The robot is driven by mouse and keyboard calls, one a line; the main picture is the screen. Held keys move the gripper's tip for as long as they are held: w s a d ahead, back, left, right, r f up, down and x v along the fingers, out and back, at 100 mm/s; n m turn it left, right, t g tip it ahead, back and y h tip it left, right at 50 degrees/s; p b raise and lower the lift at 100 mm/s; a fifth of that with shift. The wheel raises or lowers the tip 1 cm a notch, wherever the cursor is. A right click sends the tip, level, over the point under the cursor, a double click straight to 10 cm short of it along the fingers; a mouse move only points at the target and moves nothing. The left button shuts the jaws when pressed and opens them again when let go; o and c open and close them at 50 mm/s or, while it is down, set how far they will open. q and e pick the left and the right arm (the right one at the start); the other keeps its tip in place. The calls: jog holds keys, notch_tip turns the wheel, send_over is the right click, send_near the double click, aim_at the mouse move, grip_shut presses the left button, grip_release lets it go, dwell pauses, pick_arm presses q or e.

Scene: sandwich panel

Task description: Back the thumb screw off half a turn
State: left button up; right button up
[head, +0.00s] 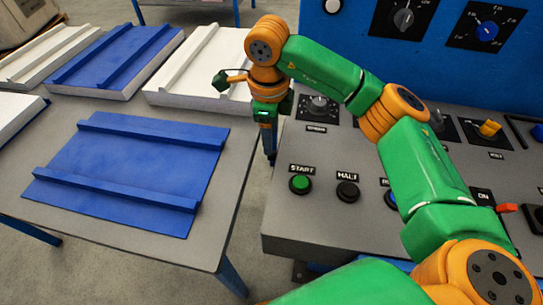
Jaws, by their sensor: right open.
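My right arm reaches in from the lower right across the control console. Its gripper (269,150) points down at the console's left edge, beside the gap to the table. The fingers look small and dark, open, with nothing visible between them. I cannot pick out a thumb screw with certainty. A small orange piece with a dark end (235,78) shows left of my wrist; I cannot tell whether it belongs to my arm. My left gripper is not in view.
A blue panel with two ribs (150,160) lies on the grey table (60,205). More panels lie behind.

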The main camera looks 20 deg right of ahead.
aim_at(274, 156)
jog(key=f, duration=0.6)
jog(key=shift+w+d+f, duration=0.2)
jog(key=shift+w+f, duration=0.05)
jog(key=shift+w, duration=0.05)
grip_shut()
